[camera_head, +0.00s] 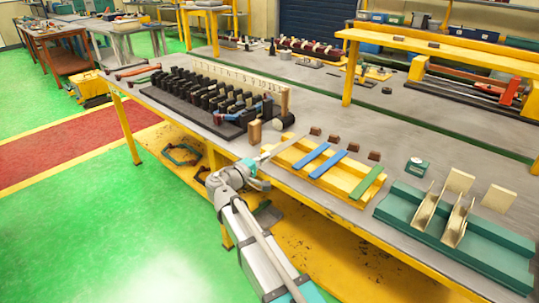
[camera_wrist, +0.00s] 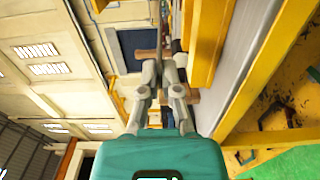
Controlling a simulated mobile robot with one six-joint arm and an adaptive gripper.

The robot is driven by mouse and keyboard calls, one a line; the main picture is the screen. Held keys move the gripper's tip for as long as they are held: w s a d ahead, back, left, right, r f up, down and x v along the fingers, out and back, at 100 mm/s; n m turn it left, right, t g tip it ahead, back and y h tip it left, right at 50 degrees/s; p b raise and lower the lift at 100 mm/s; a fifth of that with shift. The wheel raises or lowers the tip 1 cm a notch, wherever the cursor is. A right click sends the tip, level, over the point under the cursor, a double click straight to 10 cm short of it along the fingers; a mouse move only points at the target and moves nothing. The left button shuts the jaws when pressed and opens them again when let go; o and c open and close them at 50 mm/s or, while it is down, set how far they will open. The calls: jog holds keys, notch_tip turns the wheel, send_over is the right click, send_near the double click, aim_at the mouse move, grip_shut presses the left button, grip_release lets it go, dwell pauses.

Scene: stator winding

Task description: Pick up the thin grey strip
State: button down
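The thin grey strip (camera_head: 285,147) shows in the head view at the left end of the yellow rack (camera_head: 348,196), left of two blue strips (camera_head: 318,159) and a green strip (camera_head: 368,183). My gripper (camera_head: 262,167) is at the strip's near left end, at the rack's front left corner. In the wrist view its fingers (camera_wrist: 159,72) are close together and appear shut on the strip's end.
Small brown blocks (camera_head: 333,137) stand behind the strips. A black rack of dark parts (camera_head: 215,98) lies to the left, with a tan block (camera_head: 254,132) near its right end. A green fixture (camera_head: 450,228) is at the right. Bare grey table lies behind the blocks.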

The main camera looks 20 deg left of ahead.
jog(key=s+a+r+p, duration=0.2)
jog(key=s+a, duration=0.1)
jog(key=s, duration=0.4)
jog(key=shift+r, duration=0.35)
jog(key=shift+r+p, duration=0.1)
jog(key=shift+p, duration=0.2)
notch_tip(320, 180, up, 13)
jog(key=p, duration=1.2)
jog(key=shift+f+p, duration=0.2)
jog(key=shift+p, duration=0.15)
jog(key=shift+d, duration=0.1)
